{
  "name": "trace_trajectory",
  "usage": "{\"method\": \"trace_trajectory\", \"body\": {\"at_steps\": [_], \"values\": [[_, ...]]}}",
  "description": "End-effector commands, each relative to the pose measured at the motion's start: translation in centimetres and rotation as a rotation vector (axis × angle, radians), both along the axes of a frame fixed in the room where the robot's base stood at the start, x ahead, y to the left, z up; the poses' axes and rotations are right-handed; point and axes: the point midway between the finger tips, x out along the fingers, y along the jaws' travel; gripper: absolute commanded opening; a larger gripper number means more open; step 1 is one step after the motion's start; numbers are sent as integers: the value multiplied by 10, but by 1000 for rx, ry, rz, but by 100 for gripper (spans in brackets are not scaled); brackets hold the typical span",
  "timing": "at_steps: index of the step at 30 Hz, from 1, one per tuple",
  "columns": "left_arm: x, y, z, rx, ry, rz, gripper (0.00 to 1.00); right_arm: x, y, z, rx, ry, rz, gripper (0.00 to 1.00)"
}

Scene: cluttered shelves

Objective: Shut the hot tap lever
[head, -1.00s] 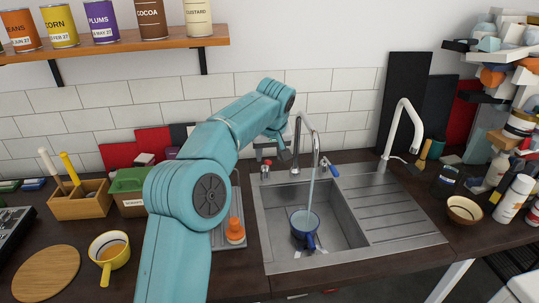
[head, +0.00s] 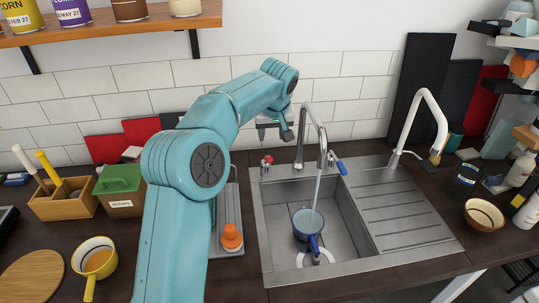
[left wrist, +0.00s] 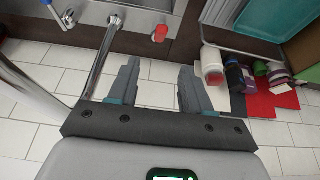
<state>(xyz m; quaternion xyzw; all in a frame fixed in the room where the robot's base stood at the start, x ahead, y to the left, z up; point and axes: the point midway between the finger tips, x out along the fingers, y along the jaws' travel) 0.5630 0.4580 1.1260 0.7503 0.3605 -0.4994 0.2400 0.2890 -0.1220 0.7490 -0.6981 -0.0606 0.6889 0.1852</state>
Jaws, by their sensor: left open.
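The red hot tap lever (head: 267,160) stands at the sink's back left, left of the chrome tap (head: 311,125). The left wrist view shows the red lever (left wrist: 160,33) beyond my fingertips, roughly between their lines. The blue lever (head: 340,167) sits right of the tap. My right gripper is not in view.
The steel sink (head: 262,225) has a drainboard (head: 405,205) on its right. A white tap (head: 440,120) stands behind the drainboard. A tiled wall is close behind.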

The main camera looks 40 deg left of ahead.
Motion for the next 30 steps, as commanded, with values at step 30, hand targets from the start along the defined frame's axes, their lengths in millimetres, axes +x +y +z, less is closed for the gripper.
{"method": "trace_trajectory", "body": {"at_steps": [30], "values": [[36,43,-133,-1,1,0,49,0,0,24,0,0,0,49]]}}
